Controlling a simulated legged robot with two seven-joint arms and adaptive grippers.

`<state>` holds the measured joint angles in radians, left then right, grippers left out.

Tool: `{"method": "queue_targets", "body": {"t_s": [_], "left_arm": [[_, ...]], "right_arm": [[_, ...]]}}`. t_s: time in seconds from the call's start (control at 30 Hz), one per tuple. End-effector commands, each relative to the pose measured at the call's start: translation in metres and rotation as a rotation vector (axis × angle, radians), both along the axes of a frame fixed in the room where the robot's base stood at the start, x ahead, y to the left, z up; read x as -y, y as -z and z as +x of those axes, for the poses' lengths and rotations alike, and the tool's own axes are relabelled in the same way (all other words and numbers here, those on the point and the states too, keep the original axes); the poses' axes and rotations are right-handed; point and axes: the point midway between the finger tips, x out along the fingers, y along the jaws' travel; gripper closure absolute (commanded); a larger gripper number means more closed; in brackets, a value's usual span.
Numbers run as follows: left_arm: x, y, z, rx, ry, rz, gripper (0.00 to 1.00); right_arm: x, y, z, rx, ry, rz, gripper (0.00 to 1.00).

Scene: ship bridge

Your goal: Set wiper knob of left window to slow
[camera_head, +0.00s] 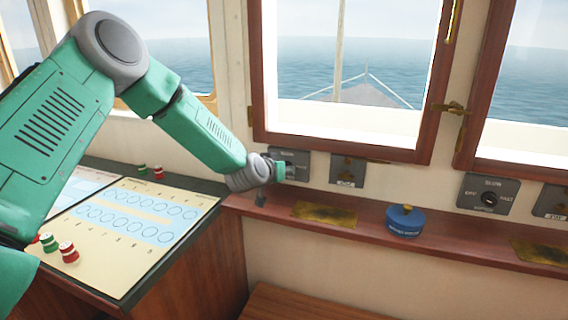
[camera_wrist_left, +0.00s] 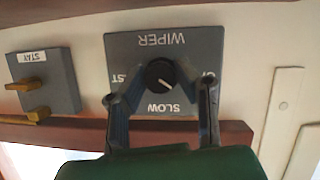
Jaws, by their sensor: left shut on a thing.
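The wiper panel (camera_head: 290,158) of the left window is a grey plate under the window frame, partly covered by my left gripper (camera_head: 277,171). In the left wrist view the panel (camera_wrist_left: 122,52) appears upside down, with WIPER, SLOW and partly hidden side labels. Its round black knob (camera_wrist_left: 161,73) sits between the fingers of my left gripper (camera_wrist_left: 160,98), which is shut on it; exact finger contact is hard to see. The knob's white mark points down and right in that view, between SLOW and the right-hand label. My right gripper is not in view.
A STAY latch plate (camera_head: 347,171) is right of the panel. A blue round tin (camera_head: 405,220) stands on the wooden ledge (camera_head: 365,226). Another wiper panel (camera_head: 488,194) is at the right. A chart board (camera_head: 135,232) with red and green pieces lies at left.

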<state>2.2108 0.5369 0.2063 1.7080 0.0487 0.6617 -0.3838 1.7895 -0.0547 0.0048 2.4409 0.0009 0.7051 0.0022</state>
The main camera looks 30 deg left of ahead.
Motion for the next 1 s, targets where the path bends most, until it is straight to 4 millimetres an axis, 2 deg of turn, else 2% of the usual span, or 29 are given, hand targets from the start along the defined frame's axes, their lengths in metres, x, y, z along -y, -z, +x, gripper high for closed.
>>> {"method": "queue_targets", "body": {"t_s": [0.03,0.1,0.4,0.7,1.0], "left_arm": [[0.0,-0.003,-0.001,-0.017,0.0,0.051,1.0],[0.0,-0.002,-0.001,-0.033,0.0,0.116,1.0],[0.002,0.0,-0.001,-0.097,0.002,0.393,1.0],[0.003,0.003,-0.001,-0.159,0.003,0.65,1.0],[0.003,0.004,-0.001,-0.203,0.002,0.827,1.0]], "right_arm": [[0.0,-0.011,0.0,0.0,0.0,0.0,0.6],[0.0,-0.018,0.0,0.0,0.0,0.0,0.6],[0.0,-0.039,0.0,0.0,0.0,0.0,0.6],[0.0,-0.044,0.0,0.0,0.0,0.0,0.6],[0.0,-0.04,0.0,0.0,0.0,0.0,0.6]]}}
